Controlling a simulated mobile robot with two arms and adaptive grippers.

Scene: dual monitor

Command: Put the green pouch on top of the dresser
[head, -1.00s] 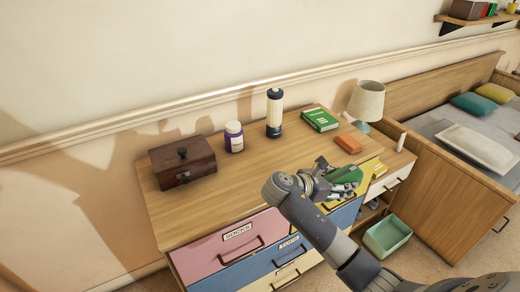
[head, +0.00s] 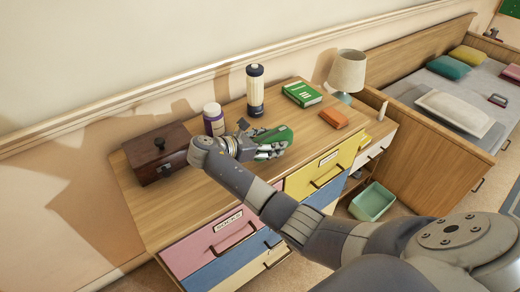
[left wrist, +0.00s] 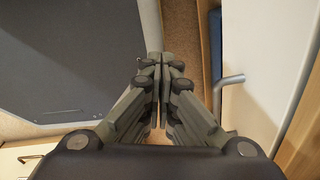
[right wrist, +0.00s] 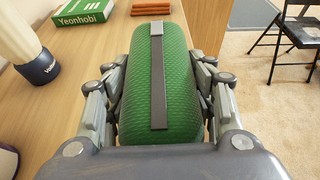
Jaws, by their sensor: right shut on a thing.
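The green pouch (head: 276,137) is held in my right gripper (head: 272,151), above the wooden top of the dresser (head: 190,208). In the right wrist view the pouch (right wrist: 178,85) fills the space between the fingers, with a grey strap along it. I cannot tell whether the pouch touches the dresser top. My left gripper (left wrist: 160,62) shows only in the left wrist view; its fingers are together with nothing between them.
The dresser's front part is bare.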

